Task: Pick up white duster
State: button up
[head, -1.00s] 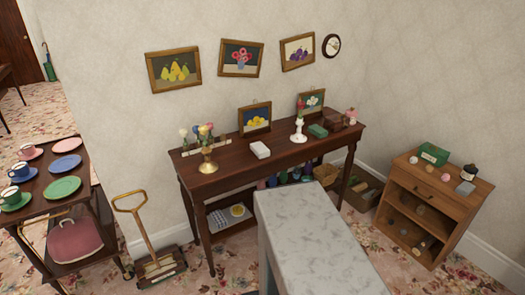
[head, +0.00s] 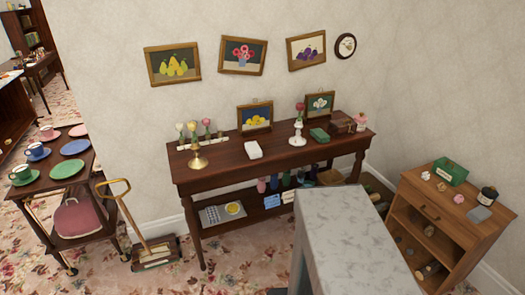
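A small white block-like thing (head: 253,150), which looks like the white duster, lies flat on top of the dark wooden side table (head: 225,164). It is near the table's front edge, left of the middle, in front of a framed lemon picture (head: 255,120). A brass candlestick or bell-shaped holder (head: 198,158) stands to its left, and a white figure-like holder (head: 298,135) to its right. Nothing covers the white thing. My gripper is not in view.
A tall marble-topped block (head: 350,225) stands close in front of the table's right half. A wooden cabinet (head: 445,205) is at right. A trolley with cups and plates (head: 68,190) and a long-handled sweeper (head: 150,252) are at left. Carpet before the table's left half is clear.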

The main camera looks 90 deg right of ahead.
aim_at(254, 151)
jog(key=u, duration=0.05)
jog(key=k, duration=1.15)
jog(key=z, duration=1.3)
jog(key=i, duration=1.05)
jog(key=z, duration=0.05)
